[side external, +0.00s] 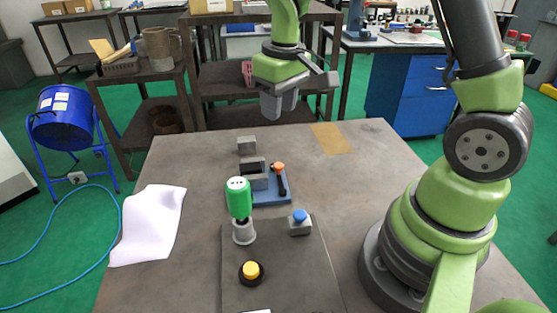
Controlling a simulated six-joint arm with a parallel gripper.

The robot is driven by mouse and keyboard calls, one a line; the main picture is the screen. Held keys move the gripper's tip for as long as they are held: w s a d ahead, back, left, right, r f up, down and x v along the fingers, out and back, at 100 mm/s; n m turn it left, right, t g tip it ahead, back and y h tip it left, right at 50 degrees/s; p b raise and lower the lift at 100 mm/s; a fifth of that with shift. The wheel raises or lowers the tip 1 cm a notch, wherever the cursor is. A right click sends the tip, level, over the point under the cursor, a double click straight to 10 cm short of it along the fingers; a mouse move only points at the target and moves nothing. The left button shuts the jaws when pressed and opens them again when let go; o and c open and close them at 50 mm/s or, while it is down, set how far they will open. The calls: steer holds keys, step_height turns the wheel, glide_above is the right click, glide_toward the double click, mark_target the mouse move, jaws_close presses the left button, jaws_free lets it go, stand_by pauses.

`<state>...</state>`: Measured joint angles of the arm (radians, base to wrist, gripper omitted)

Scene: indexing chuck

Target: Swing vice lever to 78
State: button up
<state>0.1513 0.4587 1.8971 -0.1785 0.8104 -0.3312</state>
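A small vice (254,176) with grey jaws on a blue base stands near the middle of the table. Its lever (282,182), dark with an orange knob at the top, stands at the right side of the base. No scale or number can be read beside it. My gripper (280,106) hangs above and behind the vice, near the table's far edge, pointing down. It is clear of the lever and touches nothing I can see. Its grey fingers overlap in this view, so their opening cannot be judged.
A green-topped cylinder (238,197) on a grey holder stands in front of the vice. A blue button (300,216) and a yellow button (251,270) sit nearer the front. A grey block (246,145) stands behind.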

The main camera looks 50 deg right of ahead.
steer(key=g, duration=0.1)
glide_above(278, 165)
step_height(278, 165, down, 5)
steer(key=shift+n, duration=0.3)
step_height(278, 165, down, 10)
steer(key=shift+r, duration=0.2)
jaws_close()
